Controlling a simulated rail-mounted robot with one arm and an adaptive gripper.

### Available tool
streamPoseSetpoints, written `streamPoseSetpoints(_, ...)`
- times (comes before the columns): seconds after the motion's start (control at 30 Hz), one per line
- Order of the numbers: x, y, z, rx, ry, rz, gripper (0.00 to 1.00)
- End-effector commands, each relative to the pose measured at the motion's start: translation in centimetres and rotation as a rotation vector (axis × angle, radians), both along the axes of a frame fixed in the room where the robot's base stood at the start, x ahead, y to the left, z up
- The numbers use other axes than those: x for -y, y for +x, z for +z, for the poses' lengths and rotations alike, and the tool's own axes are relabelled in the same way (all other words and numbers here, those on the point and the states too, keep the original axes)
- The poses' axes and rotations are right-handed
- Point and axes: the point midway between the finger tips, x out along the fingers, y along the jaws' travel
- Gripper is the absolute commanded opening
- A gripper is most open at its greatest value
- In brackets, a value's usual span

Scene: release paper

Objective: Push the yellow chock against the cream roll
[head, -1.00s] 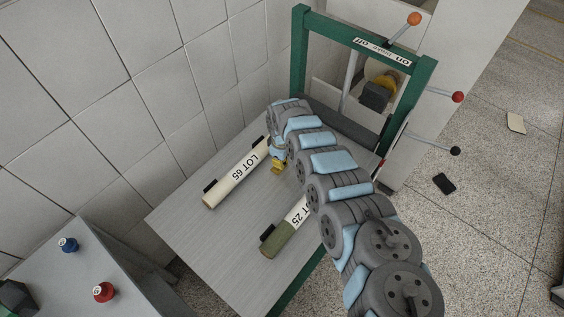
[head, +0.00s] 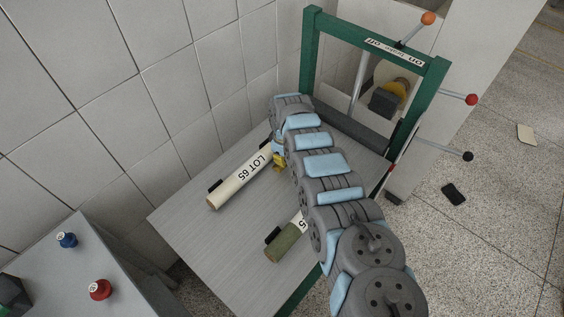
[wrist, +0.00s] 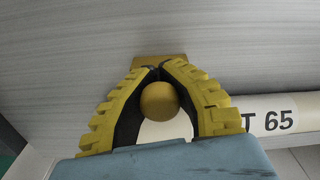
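The cream roll (head: 232,190), marked LOT 65, lies on the grey table near the tiled wall; it also shows in the wrist view (wrist: 265,115), passing behind my gripper. My gripper (wrist: 159,70) has yellow ribbed fingers whose tips meet around the round knob of the yellow chock (wrist: 160,101). The chock's flat yellow part (wrist: 150,62) shows just past the fingertips. In the head view, my gripper (head: 279,162) is beside the upper right end of the cream roll, and the chock cannot be told apart from the fingers. Contact between chock and roll is hidden.
A green roll (head: 284,245) with a white label lies on the table to the right, partly behind my arm. A green frame (head: 310,50) with levers stands at the table's back. Blue (head: 66,240) and red (head: 100,289) knobs sit on a cabinet at lower left.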

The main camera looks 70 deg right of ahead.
Motion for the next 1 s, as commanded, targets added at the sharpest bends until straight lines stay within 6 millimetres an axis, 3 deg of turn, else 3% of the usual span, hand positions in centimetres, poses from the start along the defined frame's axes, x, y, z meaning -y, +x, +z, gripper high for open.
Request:
streamPoseSetpoints(0.07,0.0,0.1,0.0,0.001,-0.001,0.000,0.00)
streamPoseSetpoints(0.2,0.0,0.1,0.0,0.001,-0.001,0.001,0.40)
streamPoseSetpoints(0.23,0.0,0.1,0.0,0.001,-0.001,0.001,0.45)
streamPoseSetpoints(0.67,0.0,0.1,0.4,0.001,0.000,0.001,0.45)
streamPoseSetpoints(1.0,0.1,-0.1,3.2,0.002,-0.002,-0.002,0.45)
